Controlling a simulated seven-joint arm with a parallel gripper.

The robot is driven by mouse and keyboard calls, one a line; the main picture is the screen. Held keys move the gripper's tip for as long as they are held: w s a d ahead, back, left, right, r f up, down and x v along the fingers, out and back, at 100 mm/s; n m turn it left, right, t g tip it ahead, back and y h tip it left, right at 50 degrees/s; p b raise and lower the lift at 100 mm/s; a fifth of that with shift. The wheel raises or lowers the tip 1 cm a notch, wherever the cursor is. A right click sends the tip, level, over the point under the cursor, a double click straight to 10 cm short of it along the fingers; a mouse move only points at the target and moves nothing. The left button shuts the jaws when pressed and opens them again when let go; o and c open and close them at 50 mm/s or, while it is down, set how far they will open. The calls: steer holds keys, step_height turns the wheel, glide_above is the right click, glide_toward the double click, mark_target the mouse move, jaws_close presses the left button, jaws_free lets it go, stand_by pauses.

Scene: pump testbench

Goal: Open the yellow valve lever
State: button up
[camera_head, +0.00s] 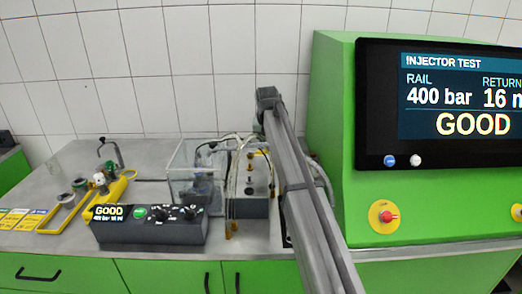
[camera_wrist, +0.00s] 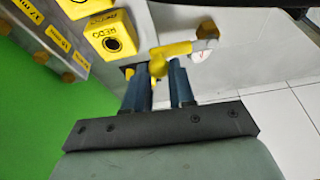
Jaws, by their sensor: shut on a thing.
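The yellow valve lever (camera_wrist: 172,49) shows in the wrist view, running from a small valve body with a brass knob (camera_wrist: 207,31) down between my fingers. My gripper (camera_wrist: 158,75) has its two dark blue fingers on either side of the lever's lower part. It is shut on the lever. How far the lever is turned is hard to tell from this angle. In the head view my arm crosses the bench, and I cannot make out the lever or my fingertips there.
In the wrist view, a yellow block marked REDO (camera_wrist: 111,37) sits close left of the fingers. In the head view, a clear box (camera_head: 190,170) and a dark control box reading GOOD (camera_head: 150,225) stand left of my arm. A green test cabinet (camera_head: 335,120) stands right.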

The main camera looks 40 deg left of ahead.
stand_by(0.3)
steer(key=shift+w+a, duration=0.55)
steer(key=shift+a, duration=0.3)
